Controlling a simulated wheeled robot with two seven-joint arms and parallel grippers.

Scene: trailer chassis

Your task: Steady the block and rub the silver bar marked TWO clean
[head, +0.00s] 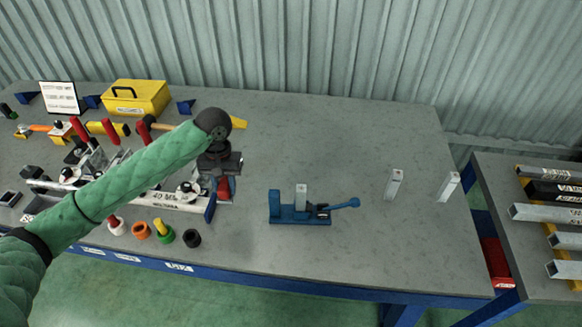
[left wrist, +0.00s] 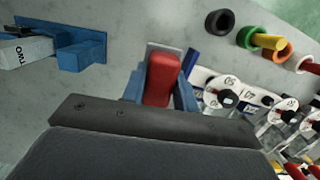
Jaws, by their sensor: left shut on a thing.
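The silver bar (head: 301,190) stands upright in a blue clamp block (head: 288,213) on the table. In the left wrist view the bar (left wrist: 25,58) bears the word TWO and sits against the blue block (left wrist: 82,55). My left gripper (head: 222,188) is left of the block, apart from it. In the left wrist view its blue fingers (left wrist: 160,85) are shut on a red piece (left wrist: 161,76). A pale flat edge shows just beyond the red piece; I cannot tell if it belongs to it. My right gripper is not in view.
Two more silver bars (head: 393,184) (head: 448,187) stand upright to the right. Red-handled clamps (head: 110,130), a yellow box (head: 137,97) and coloured rings (head: 141,230) crowd the left. A rack of metal bars (head: 545,213) is at far right. The table behind the block is clear.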

